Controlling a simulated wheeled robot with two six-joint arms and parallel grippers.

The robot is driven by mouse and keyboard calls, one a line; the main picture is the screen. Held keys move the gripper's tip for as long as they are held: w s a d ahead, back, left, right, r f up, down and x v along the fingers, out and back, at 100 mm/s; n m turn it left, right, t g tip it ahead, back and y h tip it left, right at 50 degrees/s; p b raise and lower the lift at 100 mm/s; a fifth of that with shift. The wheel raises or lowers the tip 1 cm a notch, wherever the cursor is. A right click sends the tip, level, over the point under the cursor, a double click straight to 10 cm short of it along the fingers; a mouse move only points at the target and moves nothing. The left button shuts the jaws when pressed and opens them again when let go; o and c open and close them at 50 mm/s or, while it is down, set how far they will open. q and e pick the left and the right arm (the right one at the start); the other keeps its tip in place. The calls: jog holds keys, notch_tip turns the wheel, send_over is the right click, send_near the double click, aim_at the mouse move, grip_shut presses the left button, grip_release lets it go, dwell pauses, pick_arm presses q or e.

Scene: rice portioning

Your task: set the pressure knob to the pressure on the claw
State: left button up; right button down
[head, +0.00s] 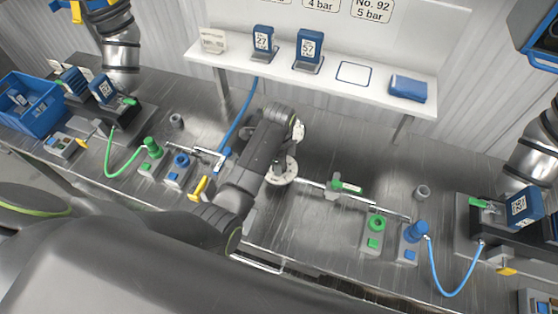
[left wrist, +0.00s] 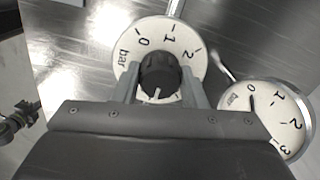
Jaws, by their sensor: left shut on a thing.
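My left gripper (left wrist: 160,84) is shut on the knob, one finger on each side. A white mark on the knob points down the picture, toward the wrist; the scale there is hidden. In the head view the left gripper (head: 283,163) is at the white dial (head: 282,177) mid-bench. I cannot pick out the claw and its pressure for sure. My right gripper is not in view.
A round gauge (left wrist: 283,116) beside the dial has its needle near 0. A metal pipe with a green valve (head: 345,187) runs right. Blue boxes marked 27 (head: 263,40) and 57 (head: 309,48) stand on the shelf (head: 345,93). A wall sign reads No. 92, 5 bar (head: 372,9).

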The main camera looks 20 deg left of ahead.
pick_arm(q)
jog(key=shift+w+r, duration=0.1)
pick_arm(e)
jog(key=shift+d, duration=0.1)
pick_arm(q)
jog(key=o, duration=1)
jog(key=shift+c, duration=0.2)
